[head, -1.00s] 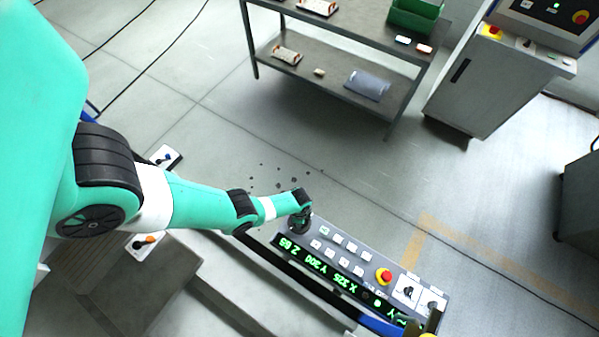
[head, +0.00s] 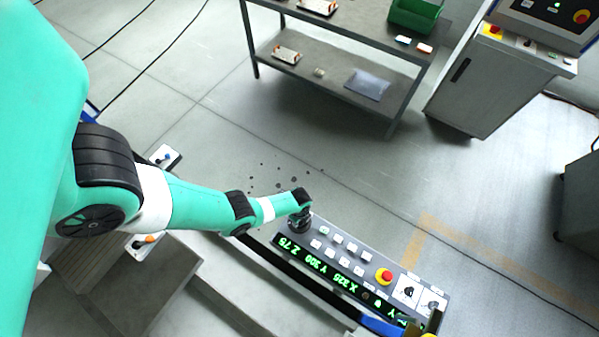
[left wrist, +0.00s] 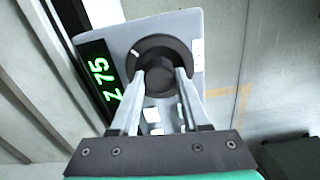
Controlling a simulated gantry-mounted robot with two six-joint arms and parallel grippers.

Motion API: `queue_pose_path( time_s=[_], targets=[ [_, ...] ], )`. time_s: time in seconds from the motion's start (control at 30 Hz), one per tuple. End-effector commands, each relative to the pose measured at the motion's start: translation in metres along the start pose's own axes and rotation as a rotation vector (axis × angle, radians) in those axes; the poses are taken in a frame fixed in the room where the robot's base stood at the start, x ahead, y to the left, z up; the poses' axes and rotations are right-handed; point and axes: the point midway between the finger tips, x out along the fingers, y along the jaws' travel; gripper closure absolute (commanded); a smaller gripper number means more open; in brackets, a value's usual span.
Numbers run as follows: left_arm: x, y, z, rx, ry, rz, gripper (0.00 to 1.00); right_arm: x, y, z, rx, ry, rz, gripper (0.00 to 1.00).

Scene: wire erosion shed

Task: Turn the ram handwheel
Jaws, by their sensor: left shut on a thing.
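The ram handwheel is a dark round wheel with a raised hub. It sits at the left end of the grey control panel (head: 322,232) in the head view, mostly covered by my left gripper (head: 301,216). In the left wrist view the handwheel (left wrist: 150,45) shows its dark rim and hub, with the two metal fingers of my left gripper (left wrist: 161,76) shut on the hub from both sides. The green digital display (left wrist: 103,75) beside it reads Z 75. My right gripper is not in view.
The panel also carries several pale buttons, a red emergency stop (head: 387,274) and two rotary switches (head: 409,291). A shelf bench (head: 330,72) with a green bin (head: 416,14) and a grey cabinet (head: 490,85) stand beyond. The floor between is mostly open, with small dark specks.

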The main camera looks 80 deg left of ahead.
Motion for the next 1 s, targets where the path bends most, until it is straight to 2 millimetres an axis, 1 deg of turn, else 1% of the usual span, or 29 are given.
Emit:
queue_pose_path(
  time_s=[0.2,0.4,0.6,0.97,1.0],
  targets=[
    [0.0002,-0.0001,0.0,0.139,0.0,-0.001,1.0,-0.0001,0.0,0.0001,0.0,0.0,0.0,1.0],
    [0.0002,0.0,0.0,0.217,0.0,-0.001,1.0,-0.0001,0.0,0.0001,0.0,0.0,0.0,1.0],
    [0.0003,0.0,0.0,0.248,0.0,-0.001,1.0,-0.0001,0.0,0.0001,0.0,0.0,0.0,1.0],
    [0.0003,0.0,0.0,0.251,0.0,-0.001,1.0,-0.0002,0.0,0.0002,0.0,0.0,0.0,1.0],
    [0.0003,0.0,0.0,0.251,0.0,-0.001,0.47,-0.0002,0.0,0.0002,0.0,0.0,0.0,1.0]
  ],
)
